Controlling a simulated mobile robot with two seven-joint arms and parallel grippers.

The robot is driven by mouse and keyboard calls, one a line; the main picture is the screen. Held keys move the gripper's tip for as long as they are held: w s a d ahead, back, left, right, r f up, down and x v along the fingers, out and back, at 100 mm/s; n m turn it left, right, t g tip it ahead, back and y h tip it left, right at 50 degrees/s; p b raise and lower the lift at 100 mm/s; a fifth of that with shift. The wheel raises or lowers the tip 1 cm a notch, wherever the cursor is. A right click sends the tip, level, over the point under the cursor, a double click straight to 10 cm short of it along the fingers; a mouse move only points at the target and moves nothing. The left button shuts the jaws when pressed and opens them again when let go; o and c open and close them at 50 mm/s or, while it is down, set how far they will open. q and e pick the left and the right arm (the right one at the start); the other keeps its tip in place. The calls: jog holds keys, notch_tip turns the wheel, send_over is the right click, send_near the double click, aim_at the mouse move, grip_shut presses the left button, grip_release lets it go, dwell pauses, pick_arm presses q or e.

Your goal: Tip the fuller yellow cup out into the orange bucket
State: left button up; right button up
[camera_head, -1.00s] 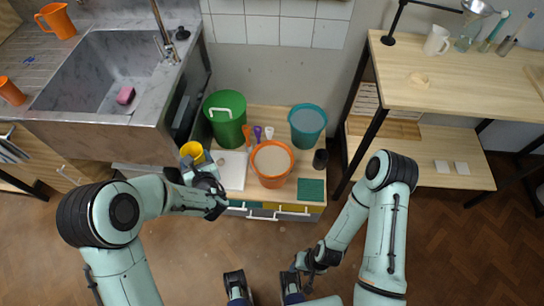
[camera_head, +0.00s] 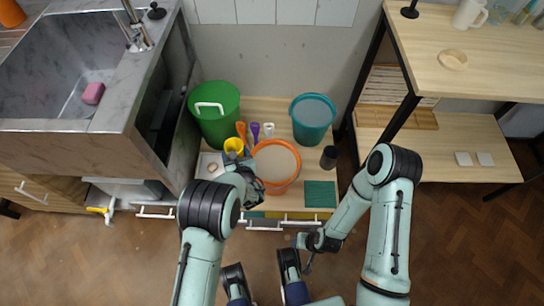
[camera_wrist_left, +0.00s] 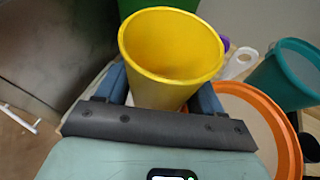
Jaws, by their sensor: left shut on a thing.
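A yellow cup (camera_head: 234,146) is held in my left gripper (camera_head: 238,160), upright or nearly so, just left of the orange bucket. In the left wrist view the yellow cup (camera_wrist_left: 170,52) stands between the two blue fingers of my left gripper (camera_wrist_left: 165,95); I see into its top but cannot tell how full it is. The orange bucket (camera_head: 296,176) stands on the low bench and holds a pale grey-beige content. It also shows at the right of the left wrist view (camera_wrist_left: 254,91). My right gripper (camera_head: 312,243) is low in front of the bench, away from the cup; its jaws are unclear.
A dark cup (camera_head: 329,158) and a green mat (camera_head: 320,194) are at the right. The sink (camera_head: 60,68) is at the left.

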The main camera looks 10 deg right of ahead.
pick_arm(q)
jog(key=shift+d+f, duration=0.1)
jog(key=shift+d, duration=0.05)
jog(key=shift+d, duration=0.1)
